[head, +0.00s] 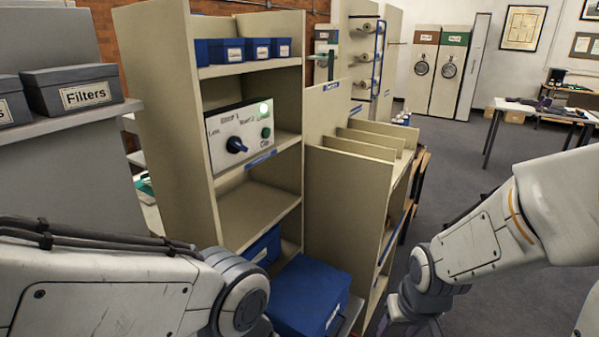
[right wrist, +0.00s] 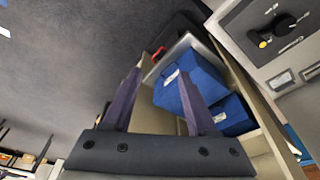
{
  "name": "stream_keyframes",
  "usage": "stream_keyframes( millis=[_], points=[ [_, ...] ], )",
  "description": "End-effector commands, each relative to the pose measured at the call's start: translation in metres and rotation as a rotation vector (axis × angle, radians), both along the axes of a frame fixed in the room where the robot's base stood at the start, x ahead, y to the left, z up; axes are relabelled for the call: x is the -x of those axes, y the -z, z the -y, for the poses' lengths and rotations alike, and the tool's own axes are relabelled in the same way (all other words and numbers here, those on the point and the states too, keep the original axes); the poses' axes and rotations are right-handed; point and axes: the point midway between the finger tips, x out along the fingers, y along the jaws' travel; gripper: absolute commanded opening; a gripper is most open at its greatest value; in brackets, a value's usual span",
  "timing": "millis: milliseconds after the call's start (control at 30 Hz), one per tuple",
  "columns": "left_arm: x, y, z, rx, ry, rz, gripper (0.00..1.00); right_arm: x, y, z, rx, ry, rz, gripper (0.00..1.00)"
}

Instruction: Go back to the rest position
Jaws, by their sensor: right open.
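My right gripper (right wrist: 159,75) is open in the right wrist view, with its two purple fingers apart and nothing held between them. A blue archival box (right wrist: 207,80) shows beyond the fingers, partly covered by one of them. In the head view, my right arm comes in from the right and its wrist bends down to the bottom edge; the fingers are not clear there. The blue box (head: 308,295) is at the bottom centre, in front of the shelf unit. My left arm comes in from the left, and its gripper is out of the picture.
A beige shelf unit (head: 177,110) stands ahead, with small blue boxes (head: 226,51) on top and a control panel (head: 240,137) below. Another blue box (head: 262,247) sits low inside. A grey shelf at left holds Filters boxes (head: 72,88). Open floor (head: 455,160) lies to the right.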

Motion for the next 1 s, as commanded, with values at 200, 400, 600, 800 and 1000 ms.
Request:
stream_keyframes(
  millis=[200, 400, 600, 800, 1000],
  points=[
    [0.000, -0.008, 0.000, 0.000, 0.000, 0.000, 0.50, 0.015, -0.020, -0.037, -0.009, -0.118, -0.029, 0.58],
    [0.000, -0.016, 0.000, 0.000, 0.000, 0.000, 0.50, 0.039, -0.041, -0.073, -0.016, -0.251, -0.067, 0.58],
    [0.000, -0.027, 0.000, 0.000, 0.000, 0.000, 0.50, 0.080, -0.068, -0.112, -0.019, -0.433, -0.121, 0.58],
    [0.000, -0.036, 0.000, 0.000, 0.000, 0.000, 0.50, 0.126, -0.091, -0.135, -0.015, -0.606, -0.181, 0.58],
    [0.000, -0.036, 0.000, 0.000, 0.000, 0.000, 0.50, 0.137, -0.095, -0.137, -0.013, -0.645, -0.198, 0.58]
  ],
)
